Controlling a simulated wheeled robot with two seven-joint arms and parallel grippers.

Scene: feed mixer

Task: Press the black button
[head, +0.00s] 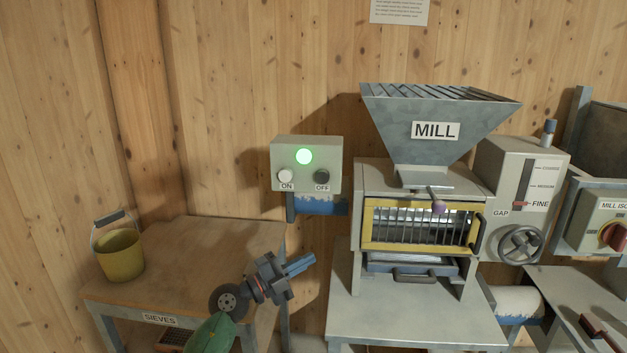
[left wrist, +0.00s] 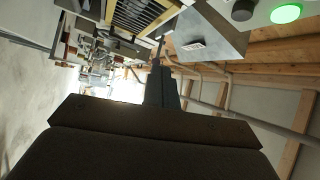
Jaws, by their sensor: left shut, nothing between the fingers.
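The black button (head: 322,177), labelled OFF, is on the right of a pale control box (head: 276,156) on the wooden wall. A white button (head: 286,176), labelled ON, is to its left, and a lit green lamp (head: 304,156) is above and between them. My left gripper (head: 304,263) is shut and empty, below the box and apart from it, with its blue-grey fingers pointing right. In the left wrist view, its shut fingers (left wrist: 159,62) point up the picture, and the black button (left wrist: 242,10) shows at the top right, beside the green lamp. My right gripper is not in view.
The mill's hopper (head: 393,109) and yellow-framed window (head: 368,226) stand right of the box. A wooden table (head: 190,250) with a yellow bucket (head: 121,256) is at the left.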

